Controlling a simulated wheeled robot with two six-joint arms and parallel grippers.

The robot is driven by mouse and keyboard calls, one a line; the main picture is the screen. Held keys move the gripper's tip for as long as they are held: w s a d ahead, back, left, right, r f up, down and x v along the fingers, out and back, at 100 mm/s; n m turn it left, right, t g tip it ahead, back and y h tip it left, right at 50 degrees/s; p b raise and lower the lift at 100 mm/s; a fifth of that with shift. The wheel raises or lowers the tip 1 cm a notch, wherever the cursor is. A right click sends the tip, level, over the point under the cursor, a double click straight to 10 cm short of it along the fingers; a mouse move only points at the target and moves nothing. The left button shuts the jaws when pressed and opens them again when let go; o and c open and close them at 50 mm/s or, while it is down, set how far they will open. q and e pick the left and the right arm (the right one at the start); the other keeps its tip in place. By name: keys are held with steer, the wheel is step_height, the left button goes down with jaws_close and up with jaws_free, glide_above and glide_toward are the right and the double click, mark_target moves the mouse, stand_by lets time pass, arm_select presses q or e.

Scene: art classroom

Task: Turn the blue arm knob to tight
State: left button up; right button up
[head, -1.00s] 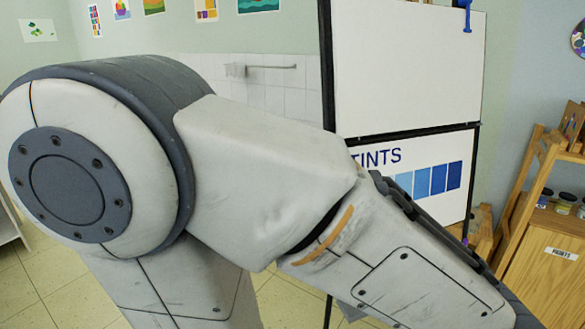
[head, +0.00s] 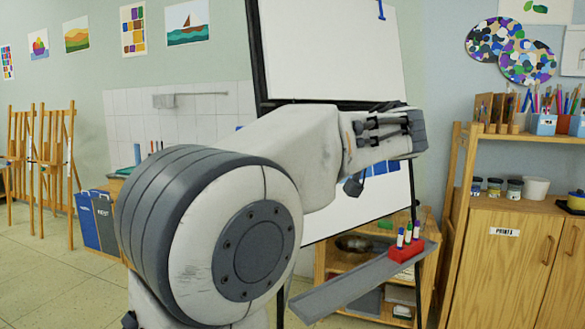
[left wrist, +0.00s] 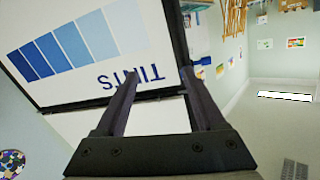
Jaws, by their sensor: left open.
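No knob shows between the fingers. My right gripper is out of view.
A grey tray (head: 355,285) with a red marker holder (head: 407,250) juts out below the board. A wooden cabinet (head: 510,260) with jars and pencils stands at right. The floor at left is clear.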

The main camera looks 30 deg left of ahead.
arm_select(q)
steer(key=w+a+r+n+y, duration=0.1)
steer(key=a+n, duration=0.1)
steer(key=a, duration=0.5)
steer(key=w+a+r+n+g+y, duration=0.1)
steer(key=w+a+r+n+y, duration=0.1)
steer(key=a, duration=0.5)
steer(key=shift+r, duration=0.2)
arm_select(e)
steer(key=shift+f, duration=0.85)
arm_select(q)
steer(key=shift+a, duration=0.1)
steer(key=shift+c, duration=0.4)
jaws_close()
